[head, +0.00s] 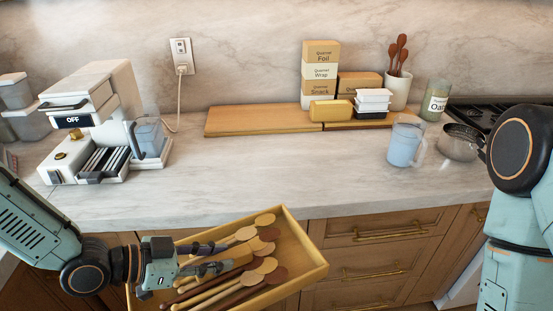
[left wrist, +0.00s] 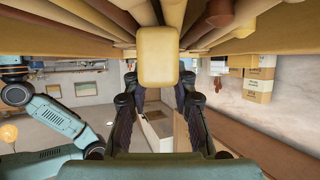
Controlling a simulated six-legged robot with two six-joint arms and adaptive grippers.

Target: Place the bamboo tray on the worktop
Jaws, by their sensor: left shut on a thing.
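The bamboo tray (head: 306,240) is a light-wood open box with several wooden spoons and utensils in it. In the head view it is in front of the worktop (head: 280,180), near its front edge and over the lower cabinets, and it looks tilted. In the left wrist view the fingers (left wrist: 158,100) sit close below a pale wooden block and the utensils. My right arm shows at the right edge, but its gripper is out of view.
A white coffee machine (head: 95,125) stands at the left. A long board (head: 255,120) with boxes is at the back. A clear blue pitcher (head: 404,145), a metal pot (head: 460,142) and an oats jar (head: 436,102) are at the right. The middle front of the worktop is clear.

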